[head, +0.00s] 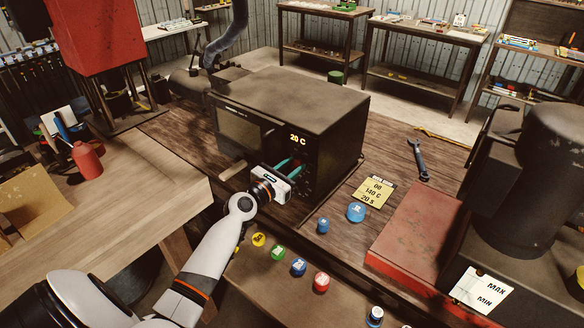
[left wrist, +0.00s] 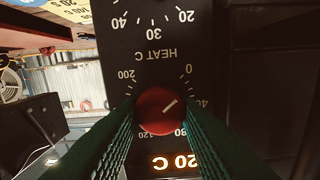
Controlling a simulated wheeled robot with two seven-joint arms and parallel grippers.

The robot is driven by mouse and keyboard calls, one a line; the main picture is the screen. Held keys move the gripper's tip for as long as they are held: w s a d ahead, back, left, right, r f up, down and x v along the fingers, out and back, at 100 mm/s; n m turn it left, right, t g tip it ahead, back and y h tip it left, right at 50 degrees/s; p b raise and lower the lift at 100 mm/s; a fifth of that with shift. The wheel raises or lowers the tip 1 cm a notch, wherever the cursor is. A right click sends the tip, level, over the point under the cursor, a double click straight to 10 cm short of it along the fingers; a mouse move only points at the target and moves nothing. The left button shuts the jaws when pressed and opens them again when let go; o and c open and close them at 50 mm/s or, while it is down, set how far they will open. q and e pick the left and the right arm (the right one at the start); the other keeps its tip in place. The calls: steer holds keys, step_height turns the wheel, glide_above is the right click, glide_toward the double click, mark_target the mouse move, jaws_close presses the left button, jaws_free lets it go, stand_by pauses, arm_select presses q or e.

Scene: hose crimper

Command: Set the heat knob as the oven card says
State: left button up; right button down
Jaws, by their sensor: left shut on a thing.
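The oven (head: 290,100) stands on the dark bench, and its display (head: 298,139) reads 20 C. The heat knob (left wrist: 160,110) is red, on a black panel marked HEAT C, which appears upside down in the left wrist view. Its white pointer line lies between the 0 and 40 marks. My left gripper (head: 290,168) is at the right of the oven's front; its green fingers are shut on the knob, one on each side. The yellow oven card (head: 374,192) lies on the bench to the right; its lines look like 08, 140 C and 20 S. My right gripper is not in view.
Another dial scale (left wrist: 153,20) with 20, 30 and 40 shows beside the heat scale. Several coloured caps, including a blue one (head: 356,212), lie in front. A wrench (head: 417,159) lies behind the card.

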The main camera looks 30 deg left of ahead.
arm_select(q)
steer(key=m+b, duration=0.1)
steer(key=m, duration=0.4)
steer(key=shift+d+f, duration=0.1)
steer(key=m+b, duration=0.1)
steer(key=m, duration=0.3)
steer(key=shift+m, duration=0.3)
steer(key=m+b, duration=0.1)
steer(key=m, duration=0.3)
steer(key=shift+f+m, duration=0.1)
steer(key=shift+m, duration=0.2)
steer(key=m, duration=0.4)
steer(key=shift+m, duration=0.3)
steer(key=m, duration=0.4)
steer(key=shift+f+b, duration=0.1)
steer(key=shift+b, duration=0.2)
steer(key=m, duration=0.9)
steer(key=shift+f, duration=0.1)
steer(key=shift+m+p, duration=0.35)
steer(key=shift+m, duration=1.95)
